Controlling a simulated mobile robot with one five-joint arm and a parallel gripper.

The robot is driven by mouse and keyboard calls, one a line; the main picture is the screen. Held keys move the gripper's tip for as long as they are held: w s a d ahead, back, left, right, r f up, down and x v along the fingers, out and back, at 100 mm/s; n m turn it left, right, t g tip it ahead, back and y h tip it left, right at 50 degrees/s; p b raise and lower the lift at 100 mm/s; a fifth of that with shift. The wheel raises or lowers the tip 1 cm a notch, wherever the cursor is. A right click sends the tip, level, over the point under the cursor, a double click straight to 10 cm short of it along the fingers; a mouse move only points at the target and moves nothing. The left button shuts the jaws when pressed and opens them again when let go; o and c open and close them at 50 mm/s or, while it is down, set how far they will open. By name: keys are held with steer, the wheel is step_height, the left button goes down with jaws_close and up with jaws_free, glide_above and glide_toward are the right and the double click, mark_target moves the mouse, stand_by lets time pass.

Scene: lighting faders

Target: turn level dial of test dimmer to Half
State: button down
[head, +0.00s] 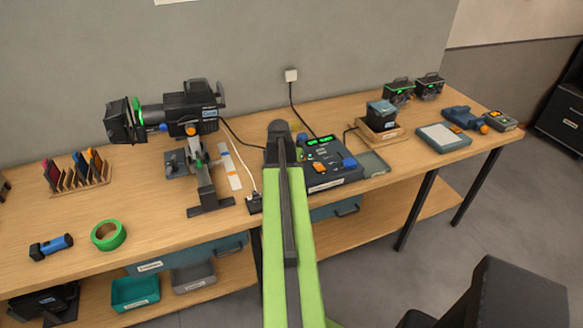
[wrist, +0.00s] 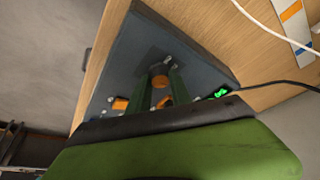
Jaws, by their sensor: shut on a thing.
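The test dimmer, a dark blue-grey console (head: 340,177) with green lit displays, sits on the wooden bench just right of my arm in the head view. Its left part is hidden behind my arm. In the wrist view its panel (wrist: 202,68) lies tilted below my gripper (wrist: 160,76). The two dark green fingers stand either side of a round orange dial (wrist: 160,83), and my gripper is shut on it. The dial's pointer and scale marks cannot be read. In the head view my gripper is hidden behind my arm.
More orange controls (wrist: 120,103) sit close beside the fingers, and a green display (wrist: 218,93) is to the right. A stage lamp (head: 190,112) on a stand is left of my arm. A wooden tray with a dark box (head: 381,114) stands right of the console. Cables run behind.

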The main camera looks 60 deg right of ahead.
steer(key=shift+s+d+m, duration=0.1)
steer(key=shift+s+m, duration=0.05)
steer(key=shift+m, duration=0.15)
steer(key=c, duration=1.2)
jaws_free()
steer(key=shift+o, duration=0.2)
steer(key=w+p+v, duration=0.1)
steer(key=p+v, duration=1.5)
steer(key=v, duration=0.1)
steer(key=shift+s+r, duration=0.25)
steer(key=shift+s, duration=0.1)
